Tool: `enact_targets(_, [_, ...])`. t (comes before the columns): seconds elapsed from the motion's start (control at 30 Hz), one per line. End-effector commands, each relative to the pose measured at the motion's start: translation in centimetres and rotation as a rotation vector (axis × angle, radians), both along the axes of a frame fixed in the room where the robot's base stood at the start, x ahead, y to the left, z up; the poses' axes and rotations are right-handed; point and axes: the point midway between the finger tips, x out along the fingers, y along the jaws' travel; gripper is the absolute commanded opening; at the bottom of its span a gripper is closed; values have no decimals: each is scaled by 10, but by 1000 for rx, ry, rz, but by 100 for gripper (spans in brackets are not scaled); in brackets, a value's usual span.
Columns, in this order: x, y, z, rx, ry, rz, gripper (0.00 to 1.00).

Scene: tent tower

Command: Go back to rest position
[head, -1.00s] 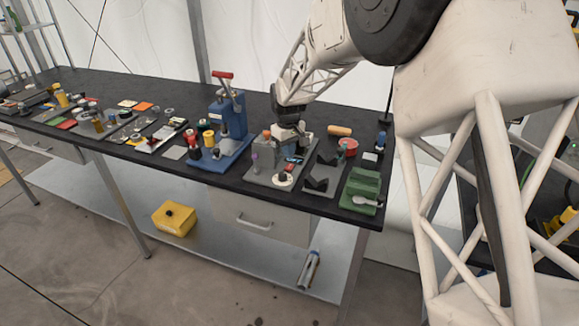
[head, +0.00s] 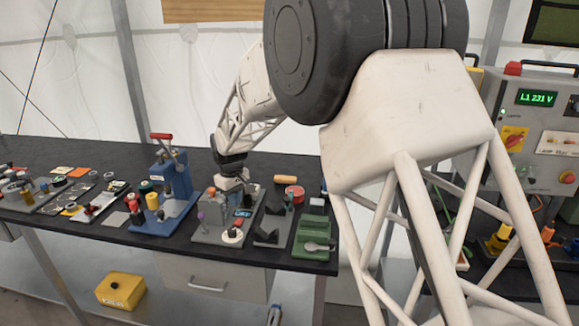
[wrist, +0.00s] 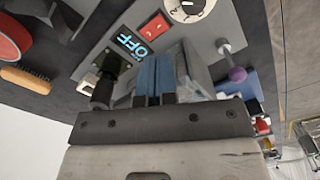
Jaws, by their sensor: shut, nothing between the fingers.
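My gripper (head: 232,186) hangs over the grey fixture plate (head: 208,235) on the black workbench. Its jaws are shut and hold nothing. In the wrist view, the two narrow blue-grey fingers of my gripper (wrist: 155,75) lie side by side, close above the plate. I cannot tell whether the fingertips touch anything.
A blue lever press (head: 174,185) stands left of my gripper. A control panel (head: 545,125) reads L1 231 V. A yellow box (head: 121,290) sits on the lower shelf.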

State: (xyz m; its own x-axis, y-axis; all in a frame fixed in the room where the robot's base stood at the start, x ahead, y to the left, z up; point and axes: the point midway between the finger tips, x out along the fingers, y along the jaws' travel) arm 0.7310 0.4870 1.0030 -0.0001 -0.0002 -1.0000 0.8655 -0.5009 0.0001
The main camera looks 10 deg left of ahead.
Motion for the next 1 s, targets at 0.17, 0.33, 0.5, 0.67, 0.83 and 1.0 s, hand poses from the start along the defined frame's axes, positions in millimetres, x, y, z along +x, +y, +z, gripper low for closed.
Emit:
enact_targets(0.17, [-1,-13,9,3,-4,-19,0])
enact_targets(0.33, [-7,-44,29,9,-13,-65,0])
enact_targets(0.5, [-20,-91,58,18,-28,-137,0])
enact_targets(0.67, [-38,-139,83,26,-41,-213,0])
enact_targets(0.83, [-61,-189,108,34,-57,-294,0])
enact_targets(1.0, [-88,-235,127,43,-72,-374,0])
